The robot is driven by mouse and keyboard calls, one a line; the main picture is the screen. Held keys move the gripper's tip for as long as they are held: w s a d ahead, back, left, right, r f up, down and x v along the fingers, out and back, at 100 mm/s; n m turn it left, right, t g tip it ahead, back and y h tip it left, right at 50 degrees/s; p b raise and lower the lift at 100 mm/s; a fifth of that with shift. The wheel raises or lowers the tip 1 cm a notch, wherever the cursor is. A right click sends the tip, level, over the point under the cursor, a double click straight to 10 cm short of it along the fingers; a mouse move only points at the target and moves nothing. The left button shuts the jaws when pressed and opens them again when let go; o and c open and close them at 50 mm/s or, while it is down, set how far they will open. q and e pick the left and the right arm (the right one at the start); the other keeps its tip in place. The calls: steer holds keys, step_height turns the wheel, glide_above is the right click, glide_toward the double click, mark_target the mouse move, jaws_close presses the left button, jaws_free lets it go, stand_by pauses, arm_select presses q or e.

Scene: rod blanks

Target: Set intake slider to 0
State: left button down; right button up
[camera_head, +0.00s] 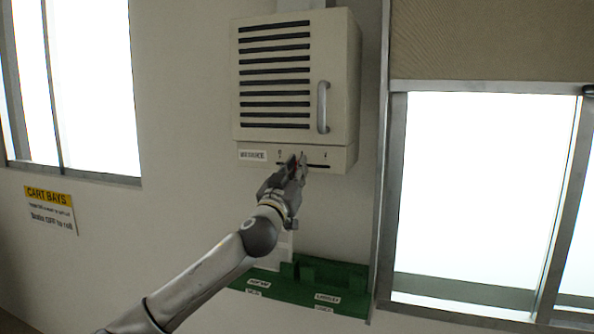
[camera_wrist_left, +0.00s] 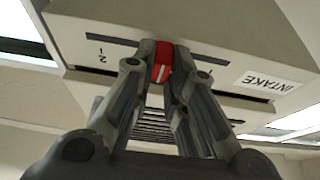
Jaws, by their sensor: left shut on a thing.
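The intake slider has a red knob (camera_wrist_left: 163,62) in a dark horizontal slot on the lower front strip of a cream wall unit (camera_head: 342,158). The knob sits partway along the slot, away from both ends. My right gripper is not in view.
The unit has a louvred door with a vertical handle (camera_head: 323,107) above the slot. A green labelled rack (camera_head: 335,275) is on the wall below. Windows stand on both sides, and a CART BAYS sign (camera_head: 50,208) hangs at left.

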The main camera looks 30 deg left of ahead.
mark_target(279, 158)
arm_select(q)
steer(key=a, duration=0.2)
steer(key=s+a+b, duration=0.1)
steer(key=a, duration=0.1)
steer(key=a+b, duration=0.1)
steer(key=a, duration=0.1)
steer(key=shift+s, duration=0.25)
steer(key=shift+r, duration=0.1)
steer(key=c, duration=1.7)
jaws_free()
steer(key=shift+c, duration=0.2)
steer(key=shift+o, duration=1.1)
steer(key=shift+a, duration=0.1)
steer(key=shift+o, duration=0.4)
steer(key=shift+a, duration=0.1)
steer(key=shift+s+d, duration=0.1)
steer(key=shift+d, duration=0.1)
